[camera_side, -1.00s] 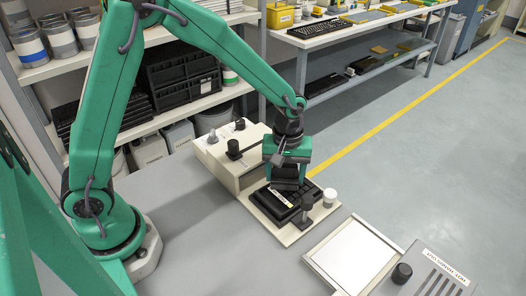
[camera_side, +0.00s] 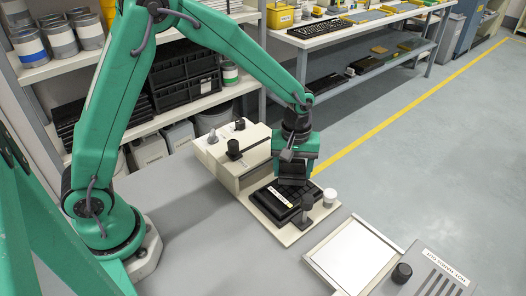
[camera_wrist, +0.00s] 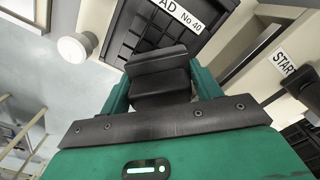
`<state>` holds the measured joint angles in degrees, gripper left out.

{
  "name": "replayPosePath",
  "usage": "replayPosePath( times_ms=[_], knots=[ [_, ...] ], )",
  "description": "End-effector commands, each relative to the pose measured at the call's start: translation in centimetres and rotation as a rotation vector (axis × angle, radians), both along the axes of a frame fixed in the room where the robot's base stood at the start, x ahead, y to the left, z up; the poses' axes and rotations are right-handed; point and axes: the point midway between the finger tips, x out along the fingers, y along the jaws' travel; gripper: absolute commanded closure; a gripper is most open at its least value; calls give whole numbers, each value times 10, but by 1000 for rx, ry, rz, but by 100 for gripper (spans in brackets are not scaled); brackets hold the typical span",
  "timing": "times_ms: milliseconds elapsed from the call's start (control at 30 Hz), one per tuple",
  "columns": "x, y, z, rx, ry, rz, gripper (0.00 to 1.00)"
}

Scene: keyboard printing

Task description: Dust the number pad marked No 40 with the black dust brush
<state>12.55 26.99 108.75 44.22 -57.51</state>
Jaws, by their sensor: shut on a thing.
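The number pad (camera_side: 268,203) is a black pad of keys on a cream base plate (camera_side: 290,236). Its white label shows in side view, and the wrist view shows the pad (camera_wrist: 135,38) with "No 40" readable on the label. My gripper (camera_side: 293,166) is over the pad's far right side, shut on the black dust brush (camera_side: 292,180). In the wrist view the brush (camera_wrist: 157,62) is a dark block between the jaws of my gripper (camera_wrist: 160,88), overlapping the pad's near edge. Its bristles are hidden, and I cannot tell whether it touches the keys.
A cream machine (camera_side: 228,160) with knobs stands left of the pad. A white-topped tray (camera_side: 352,254) and a grey slotted box (camera_side: 432,272) are front right. The table's front middle is clear.

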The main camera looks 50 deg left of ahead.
Motion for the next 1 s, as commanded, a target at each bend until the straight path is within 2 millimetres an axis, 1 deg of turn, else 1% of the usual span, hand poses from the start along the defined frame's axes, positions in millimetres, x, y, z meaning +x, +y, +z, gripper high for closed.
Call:
replayPosePath(
  times_ms=[33,700,767,800,833,1000],
  knots=[
    [-5,0,0,0,3,-1,64],
    [-58,0,1,0,1,-1,64],
    [-56,0,4,0,1,0,64],
    [-55,0,17,-1,-6,0,64],
    [-56,0,21,-1,-4,0,64],
    [-56,0,33,-1,-2,0,64]
  ],
)
